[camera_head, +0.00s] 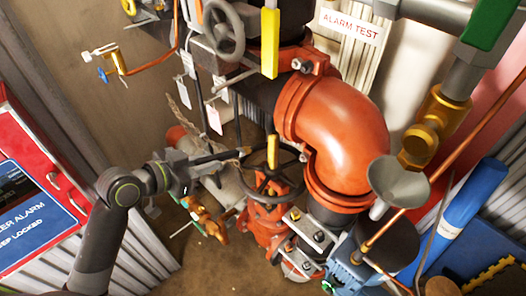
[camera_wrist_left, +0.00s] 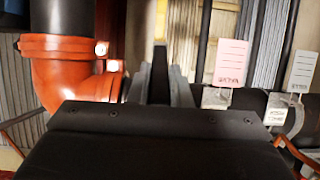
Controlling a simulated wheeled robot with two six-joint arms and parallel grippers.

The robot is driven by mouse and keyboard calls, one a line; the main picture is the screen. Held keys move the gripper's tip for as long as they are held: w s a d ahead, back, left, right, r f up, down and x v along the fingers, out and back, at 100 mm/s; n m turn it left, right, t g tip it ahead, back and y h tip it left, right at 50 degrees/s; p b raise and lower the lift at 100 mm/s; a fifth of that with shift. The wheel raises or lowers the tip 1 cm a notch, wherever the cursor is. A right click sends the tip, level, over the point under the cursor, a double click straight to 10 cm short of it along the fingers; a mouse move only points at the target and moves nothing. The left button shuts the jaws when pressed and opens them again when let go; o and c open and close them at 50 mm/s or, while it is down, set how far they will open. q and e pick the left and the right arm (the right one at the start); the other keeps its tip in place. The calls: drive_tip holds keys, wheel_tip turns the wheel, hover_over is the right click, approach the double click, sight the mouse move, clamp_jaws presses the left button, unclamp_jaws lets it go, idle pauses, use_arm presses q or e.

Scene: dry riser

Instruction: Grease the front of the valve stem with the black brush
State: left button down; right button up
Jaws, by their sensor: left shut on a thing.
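My left gripper (camera_head: 188,168) is shut on the slim black brush (camera_head: 218,157), which points right, roughly level. The brush's far end is near the upright yellow valve stem (camera_head: 273,152), which rises from the hub of a dark handwheel (camera_head: 268,198). I cannot tell whether the bristles touch the stem. In the left wrist view my gripper (camera_wrist_left: 160,85) shows from behind, with a dark upright piece between its fingers. The stem is not clear in that view. My right gripper is not in view.
A large orange pipe elbow (camera_head: 338,125) stands right of the handwheel, with a grey funnel (camera_head: 398,182) beyond it. White tags (camera_head: 214,118) hang behind the brush. A red alarm cabinet (camera_head: 35,185) is at left.

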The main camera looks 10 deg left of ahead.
sight(232, 151)
use_arm(q)
drive_tip(key=shift+w, duration=0.1)
drive_tip(key=shift+w+d+f+b, duration=0.25)
drive_tip(key=shift+w+d+b, duration=0.15)
drive_tip(key=x, duration=0.1)
drive_tip(key=b+x, duration=0.1)
drive_tip(key=x, duration=0.2)
drive_tip(key=shift+w+d+r+b, duration=0.2)
drive_tip(key=shift+w+b, duration=0.1)
drive_tip(key=shift+w+d+f, duration=0.1)
drive_tip(key=shift+w+d, duration=0.2)
drive_tip(key=shift+w, duration=0.1)
drive_tip(key=shift+w+d, duration=0.4)
drive_tip(key=shift+w, duration=0.1)
idle(0.3)
drive_tip(key=shift+f+b, duration=0.1)
drive_tip(key=shift+b, duration=0.2)
drive_tip(key=shift+s+f+b, duration=0.1)
drive_tip(key=shift+f+b, duration=0.85)
drive_tip(key=shift+f, duration=0.45)
